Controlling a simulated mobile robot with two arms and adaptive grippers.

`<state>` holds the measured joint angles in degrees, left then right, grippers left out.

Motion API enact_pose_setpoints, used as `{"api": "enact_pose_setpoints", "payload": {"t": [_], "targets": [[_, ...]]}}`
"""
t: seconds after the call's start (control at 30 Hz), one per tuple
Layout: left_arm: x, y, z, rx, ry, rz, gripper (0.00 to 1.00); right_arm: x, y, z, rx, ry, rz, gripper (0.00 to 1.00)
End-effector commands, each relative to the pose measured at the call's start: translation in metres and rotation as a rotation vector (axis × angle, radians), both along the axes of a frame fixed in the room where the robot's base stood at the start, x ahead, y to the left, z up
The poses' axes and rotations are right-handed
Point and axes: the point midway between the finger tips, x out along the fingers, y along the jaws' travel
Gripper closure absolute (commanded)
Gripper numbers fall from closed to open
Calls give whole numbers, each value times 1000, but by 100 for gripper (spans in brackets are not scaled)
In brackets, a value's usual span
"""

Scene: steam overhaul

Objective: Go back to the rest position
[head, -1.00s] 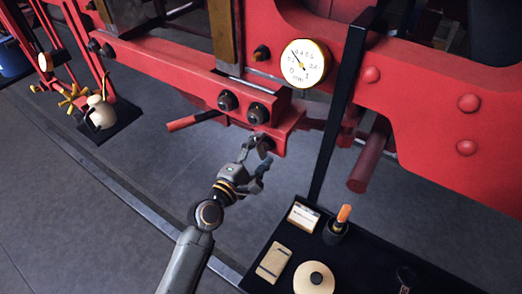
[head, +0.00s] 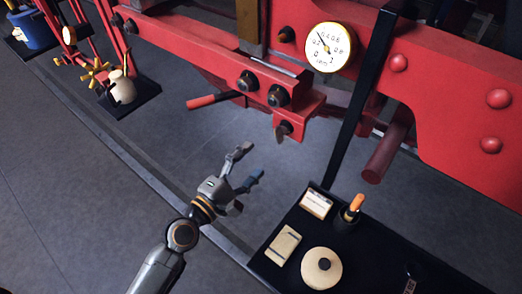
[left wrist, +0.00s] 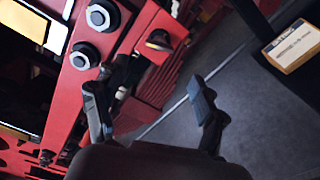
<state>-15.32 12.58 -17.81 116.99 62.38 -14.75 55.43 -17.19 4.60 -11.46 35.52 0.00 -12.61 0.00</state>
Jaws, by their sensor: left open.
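My left gripper (head: 250,165) is open and empty in the head view. It hangs over the grey floor, below and left of the red block (head: 300,112) with black knobs, and apart from it. A small dark tap-like piece (head: 284,131) sticks out under the block's end. In the left wrist view the two fingers of my left gripper (left wrist: 146,92) are spread, with nothing between them, and the red machine shows behind the left finger. My right gripper is in neither view.
A black tray (head: 262,262) at lower right holds a card box (head: 316,204), an orange-handled tool (head: 356,203), a tan block (head: 284,246) and a round cream pot (head: 318,268). A black post (head: 352,120) rises behind it. A red-handled lever (head: 207,101) juts left. Open floor lies left.

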Motion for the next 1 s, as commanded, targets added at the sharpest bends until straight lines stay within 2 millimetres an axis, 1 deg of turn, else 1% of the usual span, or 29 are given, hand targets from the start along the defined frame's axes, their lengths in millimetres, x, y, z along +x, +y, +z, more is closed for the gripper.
{"api": "enact_pose_setpoints", "payload": {"t": [0.13, 0.6, 0.67, 0.77, 0.83, 0.87, 0.9, 0.97, 1.0], "targets": [[-5, 3, 0, 0, 0, 0, 29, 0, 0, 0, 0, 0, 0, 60], [-5, 3, 0, 0, 0, 0, 29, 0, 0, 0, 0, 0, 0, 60], [-5, 4, -3, 6, 2, 1, 29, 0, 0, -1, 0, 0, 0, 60], [-2, 6, -23, 49, 13, 11, 29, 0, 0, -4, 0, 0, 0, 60], [0, 11, -51, 115, 27, 23, 29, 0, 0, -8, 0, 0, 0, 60], [1, 13, -66, 152, 33, 28, 29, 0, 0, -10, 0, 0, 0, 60], [1, 17, -89, 207, 45, 34, 29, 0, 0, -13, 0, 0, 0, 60], [0, 24, -126, 302, 64, 40, 29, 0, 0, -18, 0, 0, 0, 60], [-1, 29, -152, 368, 78, 41, 29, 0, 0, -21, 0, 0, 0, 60]]}}
